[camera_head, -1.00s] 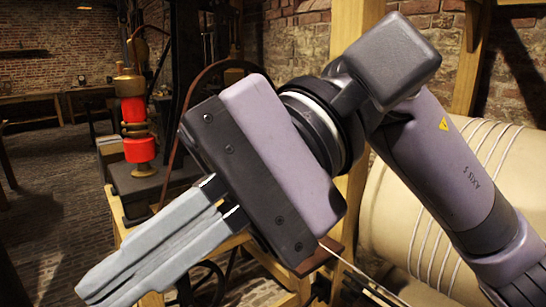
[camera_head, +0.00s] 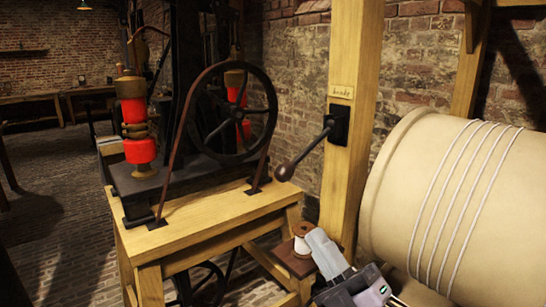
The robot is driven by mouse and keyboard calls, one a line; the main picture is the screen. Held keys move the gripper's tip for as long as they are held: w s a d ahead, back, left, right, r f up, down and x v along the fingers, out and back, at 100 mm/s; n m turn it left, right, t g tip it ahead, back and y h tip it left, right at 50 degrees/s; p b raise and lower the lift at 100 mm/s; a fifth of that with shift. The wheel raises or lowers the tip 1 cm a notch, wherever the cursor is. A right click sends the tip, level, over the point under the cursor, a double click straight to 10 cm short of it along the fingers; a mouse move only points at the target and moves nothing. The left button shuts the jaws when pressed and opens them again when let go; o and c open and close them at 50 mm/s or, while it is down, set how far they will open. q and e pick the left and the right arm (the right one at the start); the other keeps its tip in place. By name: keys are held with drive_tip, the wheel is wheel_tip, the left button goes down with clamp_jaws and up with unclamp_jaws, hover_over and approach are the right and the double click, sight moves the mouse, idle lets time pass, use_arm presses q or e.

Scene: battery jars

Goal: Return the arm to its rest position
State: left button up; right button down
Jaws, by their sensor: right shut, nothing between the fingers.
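My right gripper (camera_head: 324,250) is low in the head view, right of centre, in front of the foot of the wooden post. Its grey fingers are together with nothing between them and point up and to the left. The fingers show close to a small spool (camera_head: 302,238) on a brown shelf; I cannot tell whether they touch. The rest of my right arm is mostly below the picture. My left gripper is not in view.
A wooden bench (camera_head: 190,222) carries a machine with a black wheel (camera_head: 232,112) and red coils (camera_head: 139,150). A black lever (camera_head: 305,152) sticks out from the wooden post (camera_head: 352,60). A large cream drum (camera_head: 450,200) stands at right. Brick floor shows at left.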

drive_tip(key=s+d+f+m+g+h, duration=0.1)
drive_tip(key=d+f+m+h, duration=0.25)
drive_tip(key=f, duration=0.45)
drive_tip(key=s+d+f+m+g+h, duration=0.1)
drive_tip(key=s+d+f+m+h, duration=0.15)
drive_tip(key=f+m, duration=0.35)
drive_tip(key=s+d+f+m+g+h, duration=0.15)
drive_tip(key=f+m+h, duration=0.25)
drive_tip(key=f, duration=0.5)
drive_tip(key=s+d+f+m+g+h, duration=0.1)
drive_tip(key=s+d+f+m+g, duration=0.1)
drive_tip(key=s+f, duration=0.4)
drive_tip(key=s+d+f+m+g+h, duration=0.2)
drive_tip(key=s+d+f+m+g, duration=0.1)
drive_tip(key=s+f, duration=0.3)
wheel_tip(320, 180, down, 2)
drive_tip(key=shift+s+d+f+m+g, duration=0.15)
drive_tip(key=shift+s+m+g, duration=0.25)
drive_tip(key=shift+g, duration=0.25)
